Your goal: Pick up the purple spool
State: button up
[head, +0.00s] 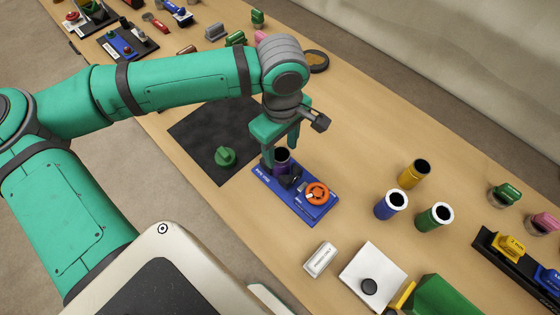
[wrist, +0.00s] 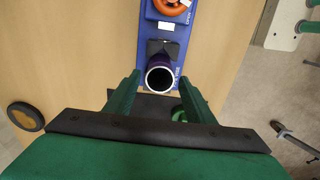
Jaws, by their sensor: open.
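The purple spool (head: 281,156) stands at the left end of a blue stand (head: 263,183), next to a black cradle piece on it. In the wrist view the spool (wrist: 159,78) shows its pale ring end and dark bore, and its purple side leans toward the stand (wrist: 172,47). My gripper (head: 280,151) is open over the spool, with one finger on either side. In the wrist view the fingers of my gripper (wrist: 160,84) flank the spool with gaps showing. The spool's lower part is partly hidden in the head view.
An orange handwheel (head: 317,193) sits on the stand's right end. A black mat (head: 205,135) with a green knob-like piece (head: 225,156) lies to the left. Yellow (head: 412,176), blue-violet (head: 387,209) and green (head: 430,219) spools stand to the right. A white block (head: 320,260) lies in front.

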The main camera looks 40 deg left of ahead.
jog(key=c, duration=1.1)
jog(key=shift+r, duration=0.1)
jog(key=shift+c, duration=0.2)
jog(key=shift+r, duration=0.1)
notch_tip(320, 180, up, 8)
jog(key=shift+f, duration=0.2)
dwell(0.6)
